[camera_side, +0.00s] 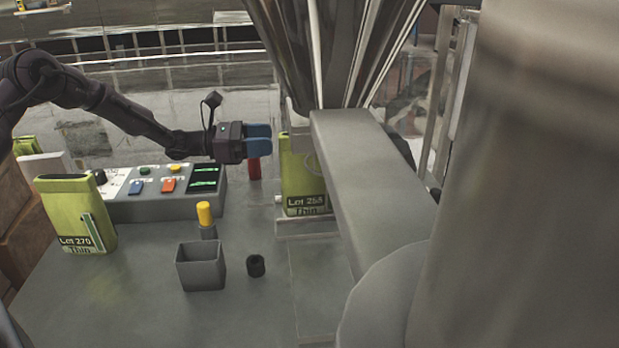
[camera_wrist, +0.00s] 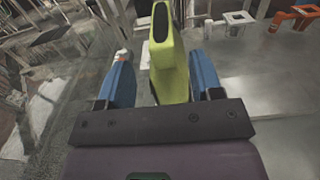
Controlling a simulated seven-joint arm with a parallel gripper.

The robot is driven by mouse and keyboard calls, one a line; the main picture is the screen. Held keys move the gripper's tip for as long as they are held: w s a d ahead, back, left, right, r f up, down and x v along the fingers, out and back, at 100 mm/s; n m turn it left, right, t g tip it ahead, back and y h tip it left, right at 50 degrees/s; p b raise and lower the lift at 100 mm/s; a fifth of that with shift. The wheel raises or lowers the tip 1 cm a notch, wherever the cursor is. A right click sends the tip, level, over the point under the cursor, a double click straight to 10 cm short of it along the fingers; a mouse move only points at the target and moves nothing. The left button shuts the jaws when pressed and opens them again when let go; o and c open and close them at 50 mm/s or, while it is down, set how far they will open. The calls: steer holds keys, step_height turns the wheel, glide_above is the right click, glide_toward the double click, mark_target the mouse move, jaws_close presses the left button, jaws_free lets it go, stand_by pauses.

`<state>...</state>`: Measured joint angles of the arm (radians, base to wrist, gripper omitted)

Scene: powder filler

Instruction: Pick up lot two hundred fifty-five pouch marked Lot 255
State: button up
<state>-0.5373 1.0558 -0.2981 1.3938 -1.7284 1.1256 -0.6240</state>
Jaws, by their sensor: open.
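A yellow-green pouch (camera_side: 302,178) stands upright under the steel funnel in the side view. In the wrist view a green pouch (camera_wrist: 168,60) with a dark slot-like mouth shows between the open fingers, with gaps on both sides; no label shows there. Another pouch (camera_side: 76,215), marked Lot 270, Thin, stands at the left. A third green pouch (camera_side: 24,145) is partly hidden behind.
A control box (camera_side: 160,205) with coloured buttons stands below my arm. A red cylinder (camera_side: 254,169), yellow-topped post (camera_side: 204,213), grey square cup (camera_side: 201,268) and small black ring (camera_side: 256,266) stand on the table. A grey machine arm (camera_side: 370,180) crosses right of the labelled pouch.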

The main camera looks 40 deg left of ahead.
mark_target(310, 174)
steer(key=x, duration=0.6)
steer(key=shift+w+d+f, duration=0.2)
steer(key=shift+d+f, duration=0.15)
steer(key=shift+d, duration=0.05)
jaws_close()
